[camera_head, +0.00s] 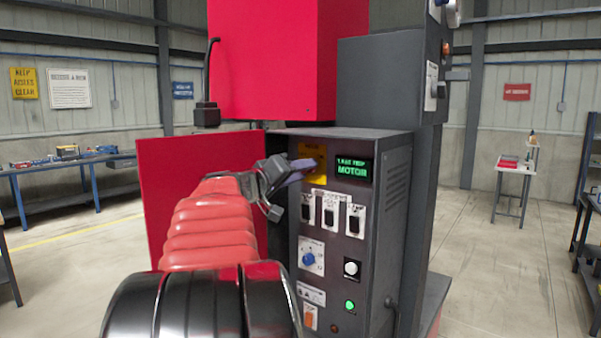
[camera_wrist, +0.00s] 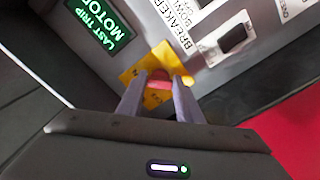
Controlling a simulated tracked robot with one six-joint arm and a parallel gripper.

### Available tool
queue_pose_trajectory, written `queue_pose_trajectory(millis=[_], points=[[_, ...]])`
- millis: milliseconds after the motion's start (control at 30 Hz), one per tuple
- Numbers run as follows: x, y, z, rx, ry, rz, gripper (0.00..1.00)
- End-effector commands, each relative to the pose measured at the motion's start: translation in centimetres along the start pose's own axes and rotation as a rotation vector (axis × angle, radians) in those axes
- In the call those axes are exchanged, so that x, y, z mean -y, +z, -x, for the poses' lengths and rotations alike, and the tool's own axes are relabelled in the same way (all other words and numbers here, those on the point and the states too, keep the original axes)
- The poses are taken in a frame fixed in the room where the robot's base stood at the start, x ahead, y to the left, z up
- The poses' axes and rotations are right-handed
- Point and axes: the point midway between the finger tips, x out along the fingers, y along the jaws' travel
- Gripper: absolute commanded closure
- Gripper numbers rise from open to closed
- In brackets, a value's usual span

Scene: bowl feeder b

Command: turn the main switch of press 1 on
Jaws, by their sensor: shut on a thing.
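The control cabinet of the press (camera_head: 390,220) stands ahead with its front panel facing me. The main switch (camera_wrist: 158,84) shows as a red handle on a yellow plate in the wrist view. My gripper (camera_wrist: 160,90) has its two grey fingers on either side of the red handle and is shut on it. In the head view my gripper (camera_head: 300,168) reaches the yellow plate (camera_head: 316,155) at the upper left of the panel and hides most of the handle. The handle's exact angle is hard to tell.
A green-lit display (camera_head: 351,169) reading "LAST TRIP MOTOR" sits right of the plate. Below are several black breakers (camera_head: 330,213), a blue knob (camera_head: 309,259) and a lit green lamp (camera_head: 350,305). A red door (camera_head: 195,190) stands open on the left.

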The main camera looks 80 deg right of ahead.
Motion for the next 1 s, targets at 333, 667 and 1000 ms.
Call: queue_pose_trajectory(millis=[333, 667, 1000], points=[[0.6, 0.5, -0.1, 0.008, -0.008, 0.003, 0.65], [0.3, 0.2, -0.1, 0.004, -0.004, 0.001, 0.49], [0.2, 0.1, 1.0, 0.002, -0.003, 0.001, 0.49]])
